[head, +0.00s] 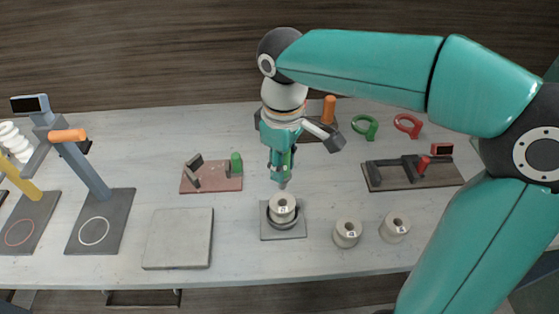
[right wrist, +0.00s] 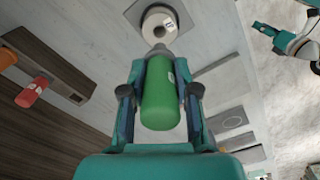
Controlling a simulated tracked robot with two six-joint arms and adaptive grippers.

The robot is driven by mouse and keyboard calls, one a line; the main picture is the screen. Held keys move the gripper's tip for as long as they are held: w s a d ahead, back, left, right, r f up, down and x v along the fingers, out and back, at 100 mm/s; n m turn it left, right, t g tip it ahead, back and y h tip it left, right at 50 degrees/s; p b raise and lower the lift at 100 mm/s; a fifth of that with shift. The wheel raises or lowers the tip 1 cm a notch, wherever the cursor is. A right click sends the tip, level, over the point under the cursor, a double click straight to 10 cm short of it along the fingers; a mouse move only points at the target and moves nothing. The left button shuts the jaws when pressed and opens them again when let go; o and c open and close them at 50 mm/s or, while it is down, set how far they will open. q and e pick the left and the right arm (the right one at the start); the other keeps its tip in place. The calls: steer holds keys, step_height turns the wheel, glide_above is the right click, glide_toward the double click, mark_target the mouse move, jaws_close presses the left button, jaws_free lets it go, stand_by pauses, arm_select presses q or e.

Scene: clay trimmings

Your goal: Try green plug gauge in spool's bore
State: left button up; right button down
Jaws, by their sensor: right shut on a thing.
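My right gripper (head: 283,172) is shut on the green plug gauge (right wrist: 160,98), gripping its green handle. The gauge also shows narrowly between the fingers in the head view. Its grey tip (right wrist: 160,52) points down at the cream spool (head: 282,204). The spool stands upright in a round dark holder on a grey plate (head: 270,234). The tip appears just above the spool's top, outside the bore (right wrist: 156,27); whether it touches the rim is hard to tell. My left arm shows in part at the upper right of the right wrist view; its jaws are unclear.
Two more spools (head: 347,233) (head: 395,227) stand to the right. A pale slab (head: 178,239) lies left of the holder. A reddish stand (head: 212,180) carries a green cylinder. An orange handle (head: 329,108) stands behind my right gripper. Green (head: 365,127) and red (head: 408,125) ring gauges stand at the back right.

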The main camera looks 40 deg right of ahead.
mark_target(283, 187)
step_height(283, 187, down, 3)
steer(key=shift+w+r+b, duration=0.1)
steer(key=shift+w+b, duration=0.05)
steer(key=shift+b, duration=0.9)
steer(key=shift+f+b, duration=1)
steer(key=shift+f, duration=0.2)
steer(key=shift+s, duration=0.2)
steer(key=shift+f+b, duration=1.45)
steer(key=shift+f, duration=0.7)
stand_by(0.5)
steer(key=shift+s+f, duration=0.15)
steer(key=shift+f, duration=0.1)
stand_by(0.9)
steer(key=shift+r, duration=0.15)
steer(key=shift+r+p, duration=3.85)
steer(key=shift+r, duration=0.4)
